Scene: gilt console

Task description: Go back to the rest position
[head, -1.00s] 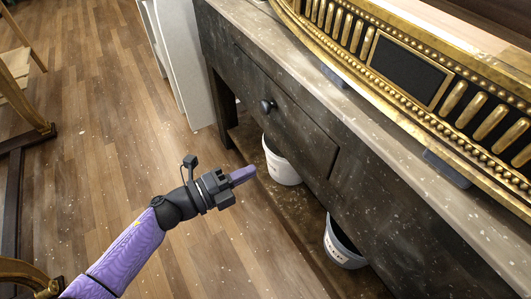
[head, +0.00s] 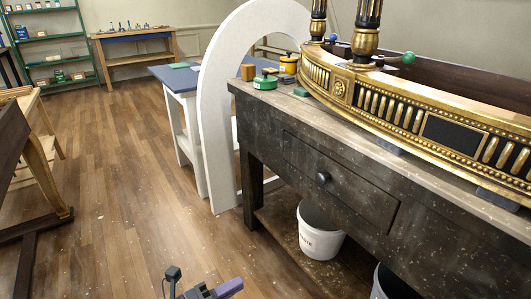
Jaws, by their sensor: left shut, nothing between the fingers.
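My left gripper (head: 228,288) shows at the bottom edge of the head view, its purple fingers shut and empty. It is low over the wooden floor, in front of the dark workbench and apart from it. Most of my left arm is below the picture. My right gripper is not in the picture. The gilt console (head: 398,112), black and gold with dark turned legs upward, lies on the workbench top at the right.
The dark workbench (head: 290,165) has a shut drawer with a round knob (head: 323,177). A white bucket (head: 318,240) stands on its lower shelf. A white arch (head: 215,105) stands behind its left end.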

